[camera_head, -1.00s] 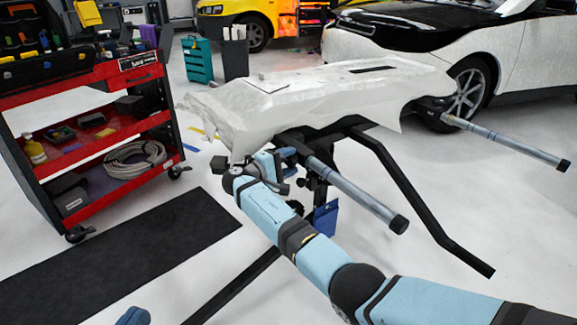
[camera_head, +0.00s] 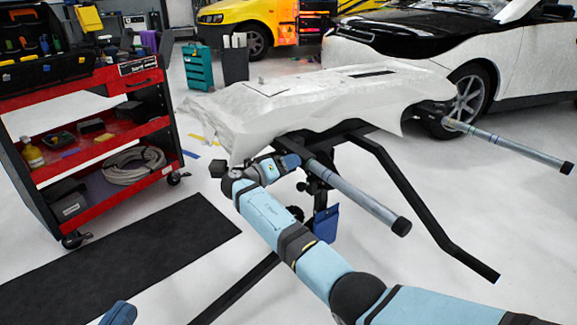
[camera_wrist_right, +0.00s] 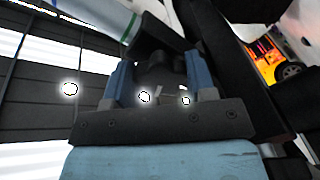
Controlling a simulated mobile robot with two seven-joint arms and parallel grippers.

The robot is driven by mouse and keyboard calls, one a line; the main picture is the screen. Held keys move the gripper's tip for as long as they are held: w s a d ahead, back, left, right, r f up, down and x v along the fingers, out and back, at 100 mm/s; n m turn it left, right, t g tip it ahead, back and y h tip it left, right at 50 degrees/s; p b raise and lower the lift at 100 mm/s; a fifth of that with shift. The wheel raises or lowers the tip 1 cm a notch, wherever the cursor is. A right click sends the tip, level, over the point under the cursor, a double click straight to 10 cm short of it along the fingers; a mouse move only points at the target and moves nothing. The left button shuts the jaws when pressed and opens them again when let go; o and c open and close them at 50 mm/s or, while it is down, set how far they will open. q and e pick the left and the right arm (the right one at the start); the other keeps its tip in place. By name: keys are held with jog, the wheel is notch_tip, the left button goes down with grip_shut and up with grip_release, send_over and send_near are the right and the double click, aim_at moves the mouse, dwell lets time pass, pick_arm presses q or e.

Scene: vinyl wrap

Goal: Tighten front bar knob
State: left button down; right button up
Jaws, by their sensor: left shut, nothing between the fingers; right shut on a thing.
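A front bar (camera_head: 355,195), a grey tube with a black end cap, sticks out toward me from the stand under a white-wrapped car panel (camera_head: 330,95). My right gripper (camera_head: 290,161) is at the inner end of this bar, beside its clamp. In the right wrist view my two blue fingers (camera_wrist_right: 155,80) are shut on a dark rounded knob (camera_wrist_right: 158,66). The knob is mostly hidden by my gripper in the head view. Only a blue tip of my left gripper (camera_head: 120,314) shows at the bottom left edge, shut and empty, away from the stand.
A second bar (camera_head: 510,145) sticks out at the right. A black bent stand leg (camera_head: 420,205) runs to the lower right. A red tool cart (camera_head: 100,150) and a black mat (camera_head: 125,260) are on the left. A white car (camera_head: 430,60) stands behind.

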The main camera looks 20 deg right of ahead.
jog(key=m, duration=0.6)
jog(key=shift+w, duration=0.1)
jog(key=shift+m, duration=0.8)
jog(key=o, duration=0.9)
